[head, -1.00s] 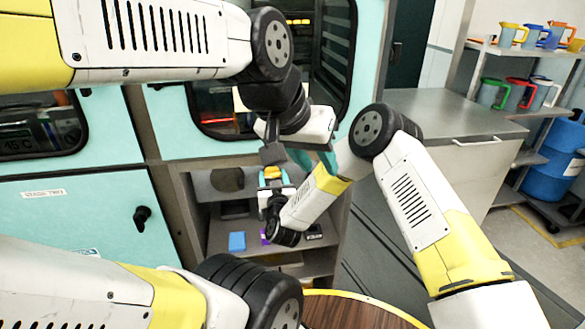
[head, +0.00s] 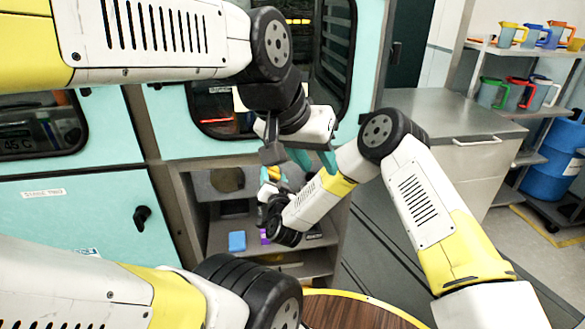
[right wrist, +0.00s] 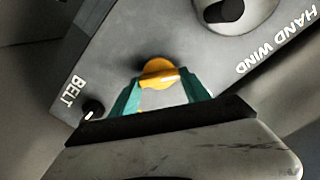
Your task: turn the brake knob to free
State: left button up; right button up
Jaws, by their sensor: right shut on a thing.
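A yellow knob (right wrist: 158,73) sits on a grey panel (right wrist: 150,30) in the right wrist view. My right gripper (right wrist: 160,85) is shut on it, with a teal finger on either side. No label for this knob is visible, and its pointer direction cannot be told. In the head view my right gripper (head: 276,177) reaches into the open grey bay, partly hidden by its own wrist. My left gripper (head: 315,162) hangs just above and to the right of it, teal fingers apart and empty.
A small black knob (right wrist: 92,109) is beside the BELT lettering, and a round metal part (right wrist: 235,12) is near HAND WIND. A blue block (head: 237,241), a purple piece (head: 264,237) and a dark module (head: 314,232) lie on the bay shelf. My arms crowd the bay opening.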

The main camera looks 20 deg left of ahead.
jog(key=m, duration=0.6)
jog(key=shift+w+d+f+m, duration=0.1)
jog(key=shift+d+m, duration=0.05)
jog(key=shift+m, duration=0.15)
jog(key=m, duration=0.4)
jog(key=shift+f+m, duration=0.15)
jog(key=shift+m, duration=0.45)
jog(key=o, duration=1.4)
jog(key=shift+v, duration=3.95)
